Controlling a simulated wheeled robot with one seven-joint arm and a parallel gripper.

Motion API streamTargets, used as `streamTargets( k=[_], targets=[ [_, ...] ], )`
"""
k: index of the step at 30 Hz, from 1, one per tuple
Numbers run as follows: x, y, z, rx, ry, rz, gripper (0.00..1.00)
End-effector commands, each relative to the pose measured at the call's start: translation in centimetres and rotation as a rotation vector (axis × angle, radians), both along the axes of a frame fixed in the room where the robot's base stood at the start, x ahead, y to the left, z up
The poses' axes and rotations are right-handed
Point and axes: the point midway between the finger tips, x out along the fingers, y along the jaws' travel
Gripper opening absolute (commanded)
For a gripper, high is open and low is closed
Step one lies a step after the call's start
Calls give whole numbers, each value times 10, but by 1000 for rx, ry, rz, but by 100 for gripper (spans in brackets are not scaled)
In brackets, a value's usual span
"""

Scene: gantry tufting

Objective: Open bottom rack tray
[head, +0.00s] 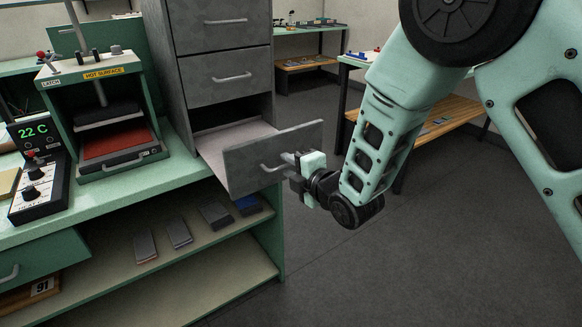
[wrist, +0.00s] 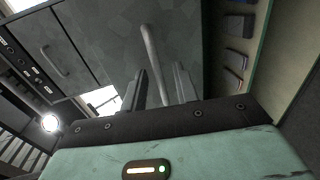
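The bottom rack tray (head: 272,158) is a grey drawer at the base of the grey rack. It stands pulled well out, with its pale inside (head: 232,143) showing. Its bar handle (head: 268,167) is on the front panel. My gripper (head: 289,160) is at the right end of this handle. In the wrist view the handle (wrist: 152,60) runs down between the two fingers of my gripper (wrist: 162,80). The fingers are apart, with a visible gap between the handle and the right finger. The gripper looks open around the handle.
Two closed drawers (head: 228,76) sit above the tray. A heat press (head: 105,120) and a controller (head: 38,190) stand on the green bench to the left. The shelf below (head: 165,270) holds several small blocks. Floor (head: 400,260) to the right is clear.

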Motion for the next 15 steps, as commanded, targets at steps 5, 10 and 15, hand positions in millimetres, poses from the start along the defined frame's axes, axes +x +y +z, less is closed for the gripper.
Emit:
streamTargets(
  k=[5,10,15],
  targets=[
    [-1,-1,1,1,-1,0,30],
    [-15,-10,3,1,-1,0,30],
    [-44,-30,9,1,0,-1,30]
  ],
)
